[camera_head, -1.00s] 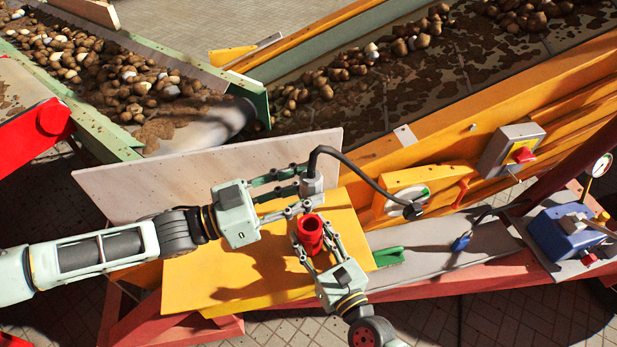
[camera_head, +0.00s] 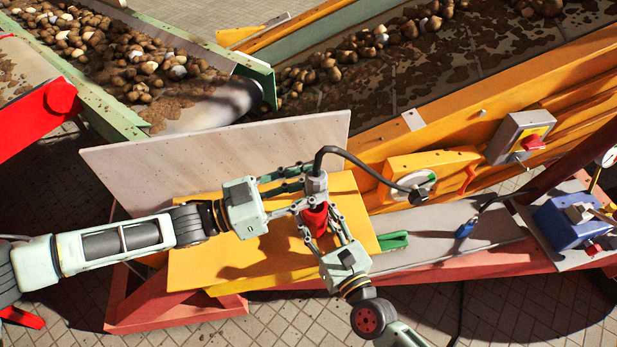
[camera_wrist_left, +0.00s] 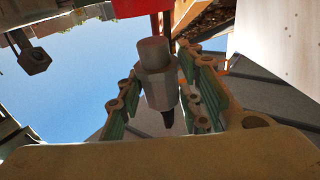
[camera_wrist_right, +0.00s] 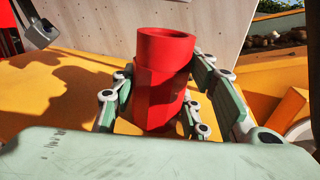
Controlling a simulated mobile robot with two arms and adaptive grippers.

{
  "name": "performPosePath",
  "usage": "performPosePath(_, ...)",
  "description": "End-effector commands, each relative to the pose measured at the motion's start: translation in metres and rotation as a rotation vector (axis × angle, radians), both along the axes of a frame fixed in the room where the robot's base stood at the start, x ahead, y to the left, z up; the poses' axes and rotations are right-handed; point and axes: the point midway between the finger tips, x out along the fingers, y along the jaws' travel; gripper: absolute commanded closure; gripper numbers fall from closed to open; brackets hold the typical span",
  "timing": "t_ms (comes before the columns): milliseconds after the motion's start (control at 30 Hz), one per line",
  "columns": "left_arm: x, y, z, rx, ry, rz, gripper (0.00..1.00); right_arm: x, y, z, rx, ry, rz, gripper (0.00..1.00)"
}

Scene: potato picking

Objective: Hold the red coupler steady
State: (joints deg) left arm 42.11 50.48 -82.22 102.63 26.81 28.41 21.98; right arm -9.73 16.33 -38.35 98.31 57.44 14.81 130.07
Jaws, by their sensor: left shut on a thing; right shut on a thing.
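The red coupler (camera_head: 316,221) stands upright above the yellow table. My right gripper (camera_head: 318,222) is shut around it. In the right wrist view the coupler (camera_wrist_right: 160,85) sits between the fingers, its round top rim clear and its opening facing up. My left gripper (camera_head: 308,184) is shut on a grey hose connector (camera_head: 317,184) with a black hose (camera_head: 352,157). The connector appears just above the coupler in the head view and overlaps its top edge there. In the left wrist view the connector (camera_wrist_left: 156,78) is between the fingers.
The yellow table (camera_head: 215,265) lies below both grippers, with a pale board (camera_head: 200,165) upright behind it. A green clip-like part (camera_head: 393,241) lies at its right. A grey switch box (camera_head: 519,138) and a blue device (camera_head: 562,222) are at the right. Potato conveyors run behind.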

Motion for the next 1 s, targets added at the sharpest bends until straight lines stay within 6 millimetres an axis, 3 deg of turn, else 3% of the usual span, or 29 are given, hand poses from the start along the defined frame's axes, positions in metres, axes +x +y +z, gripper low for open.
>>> performPosePath(300,-0.0006,-0.0005,-0.0117,-0.002,-0.001,-0.001,0.94,0.0001,-0.0003,-0.0001,0.0,0.0,0.0,0.89)
performPosePath(1000,-0.0005,-0.0003,-0.0114,-0.001,-0.002,-0.001,0.94,0.0001,-0.0003,-0.0001,0.0,0.0,-0.001,0.89)
